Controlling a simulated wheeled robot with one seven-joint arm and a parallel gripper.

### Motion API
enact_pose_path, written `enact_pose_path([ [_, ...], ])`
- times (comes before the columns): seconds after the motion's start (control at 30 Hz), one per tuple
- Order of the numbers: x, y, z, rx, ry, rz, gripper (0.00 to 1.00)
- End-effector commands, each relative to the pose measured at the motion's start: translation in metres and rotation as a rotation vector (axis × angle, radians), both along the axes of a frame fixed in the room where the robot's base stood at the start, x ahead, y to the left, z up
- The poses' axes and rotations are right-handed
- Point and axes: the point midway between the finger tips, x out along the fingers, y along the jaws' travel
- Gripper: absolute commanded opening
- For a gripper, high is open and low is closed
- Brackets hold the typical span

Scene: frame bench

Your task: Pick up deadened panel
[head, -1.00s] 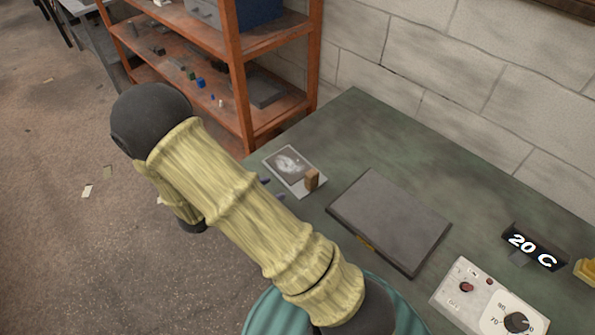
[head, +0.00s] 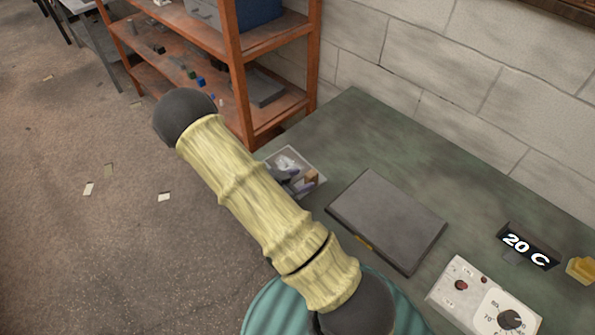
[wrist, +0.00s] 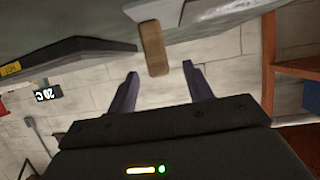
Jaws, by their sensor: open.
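A small pale panel (head: 314,160) with a mottled patch lies flat at the bench's left edge and looks like the deadened panel. A brown wooden block (head: 311,178) stands on it. In the wrist view the panel (wrist: 215,18) is at the top, with the block (wrist: 152,45) projecting from it. My gripper (wrist: 160,69) is open and empty. Its dark purple fingers point at the block, whose end is level with the gap between the fingertips. In the head view my gripper (head: 288,178) is over the panel and partly hides it.
A dark slab (head: 388,220) with a yellow label lies right of the panel. Beyond it are a control box (head: 475,300), a "20 C" display (head: 530,245) and a yellow object (head: 582,268). An orange shelf (head: 240,80) stands behind left, and a block wall (head: 430,80) behind.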

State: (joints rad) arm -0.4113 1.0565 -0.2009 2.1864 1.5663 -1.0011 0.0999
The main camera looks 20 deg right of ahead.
Motion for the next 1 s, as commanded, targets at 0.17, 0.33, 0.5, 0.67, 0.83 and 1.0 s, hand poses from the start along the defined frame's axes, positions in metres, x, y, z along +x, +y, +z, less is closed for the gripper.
enact_pose_path([
  [0.17, 0.001, -0.006, -0.001, -0.002, 0.002, -0.002, 0.51],
  [0.33, 0.003, -0.025, -0.009, -0.003, 0.004, -0.003, 0.51],
  [0.5, 0.009, -0.044, -0.019, -0.001, 0.001, -0.001, 0.51],
  [0.67, 0.010, -0.046, -0.022, 0.000, 0.000, 0.000, 0.51],
  [0.83, 0.010, -0.046, -0.022, 0.000, 0.000, 0.000, 0.51],
  [1.0, 0.010, -0.046, -0.022, 0.000, 0.000, 0.000, 0.51],
])
